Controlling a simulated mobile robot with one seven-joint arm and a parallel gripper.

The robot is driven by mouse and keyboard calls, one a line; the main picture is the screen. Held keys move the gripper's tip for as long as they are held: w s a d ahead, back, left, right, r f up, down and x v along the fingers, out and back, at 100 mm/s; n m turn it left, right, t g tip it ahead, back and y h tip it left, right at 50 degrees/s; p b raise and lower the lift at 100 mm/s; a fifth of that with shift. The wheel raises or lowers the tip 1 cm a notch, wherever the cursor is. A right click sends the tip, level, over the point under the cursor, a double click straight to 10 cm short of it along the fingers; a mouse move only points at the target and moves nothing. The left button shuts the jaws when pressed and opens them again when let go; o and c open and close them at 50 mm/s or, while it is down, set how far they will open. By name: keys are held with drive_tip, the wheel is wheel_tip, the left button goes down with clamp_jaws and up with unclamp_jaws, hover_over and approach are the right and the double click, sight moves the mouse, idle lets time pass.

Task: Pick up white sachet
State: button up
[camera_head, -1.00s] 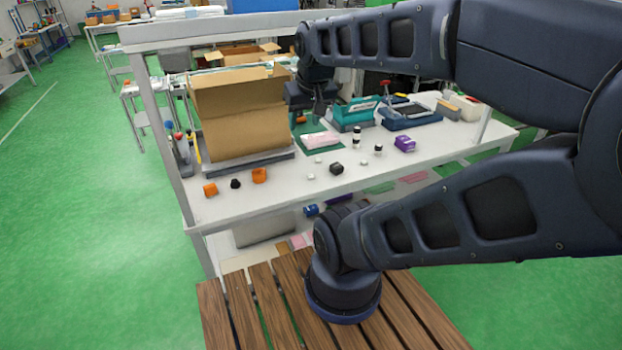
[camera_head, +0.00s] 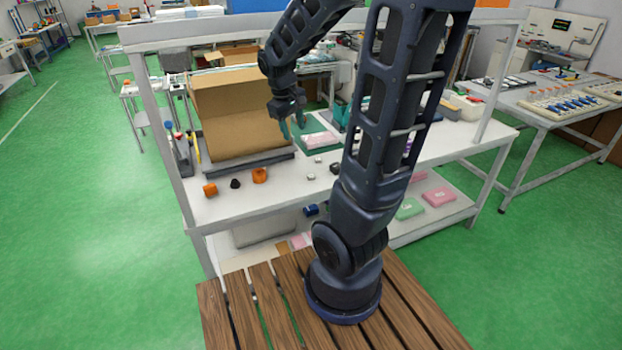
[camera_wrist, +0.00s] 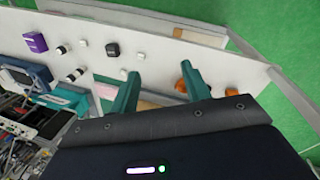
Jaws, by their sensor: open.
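A pale, pinkish-white packet (camera_head: 318,140), which looks most like the white sachet, lies on a green mat (camera_head: 303,129) in the middle of the workbench. It shows partly in the wrist view (camera_wrist: 104,91), beside the left finger. My gripper (camera_head: 292,124) has two teal fingers pointing down. In the head view it is left of the packet, near the cardboard box, apparently above the bench. In the wrist view the fingers of my gripper (camera_wrist: 161,69) are spread, with nothing between them. Part of the mat is hidden by my gripper.
An open cardboard box (camera_head: 235,120) stands at the left of the bench. Orange pieces (camera_head: 260,175), a black piece (camera_head: 235,183) and small white pieces (camera_head: 318,159) lie along the front. A purple box (camera_wrist: 36,43) and dark-and-white bottles (camera_wrist: 75,75) show in the wrist view.

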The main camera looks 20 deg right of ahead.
drive_tip(key=w+a+f+n+g+h, duration=0.1)
drive_tip(key=w+f+n+h, duration=0.2)
drive_tip(key=w+f, duration=0.4)
drive_tip(key=w+a+f+n+g+h, duration=0.1)
drive_tip(key=w+f+n+h, duration=0.3)
drive_tip(key=f, duration=0.6)
drive_tip(key=n+h, duration=0.3)
drive_tip(key=n, duration=0.2)
approach(309, 176)
drive_tip(key=shift+t, duration=0.3)
drive_tip(key=v, duration=0.4)
drive_tip(key=shift+s+a+f, duration=0.2)
drive_tip(key=shift+f, duration=0.15)
drive_tip(key=shift+d+f+n+h, duration=0.2)
drive_tip(key=shift+f+n+h, duration=0.3)
drive_tip(key=shift+x, duration=5.45)
drive_tip(key=shift+r, duration=0.1)
clamp_jaws()
wheel_tip(309, 176, up, 20)
